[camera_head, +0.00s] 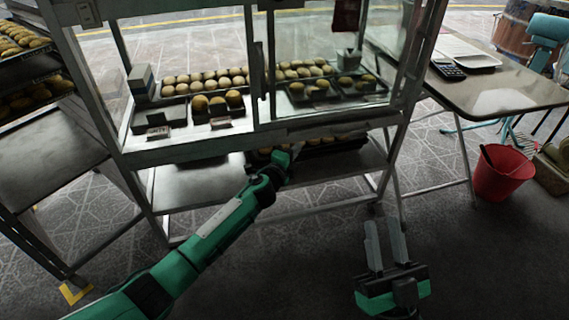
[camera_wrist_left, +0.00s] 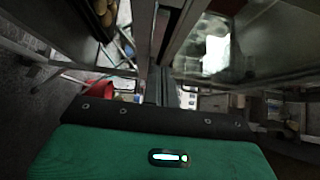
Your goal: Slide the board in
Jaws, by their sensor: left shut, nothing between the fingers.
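A dark board or tray with buns (camera_head: 335,143) lies on the lower shelf under the glass display case; my left gripper hides part of it. Which item is the task's board is not certain. My left gripper (camera_head: 296,150) is shut and empty at the front of this shelf, close to the tray; contact cannot be told. In the left wrist view its fingers (camera_wrist_left: 160,86) are together, with buns (camera_wrist_left: 103,10) at the upper left. My right gripper (camera_head: 385,240) is open and empty, above the floor in front of the case's right end.
The glass display case (camera_head: 190,140) holds trays of buns. The lower shelf (camera_head: 200,178) is bare at left. A side table (camera_head: 505,92) with a calculator (camera_head: 447,70) stands at right, a red bucket (camera_head: 503,172) near it. A rack (camera_head: 50,150) stands at left. Floor in front is clear.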

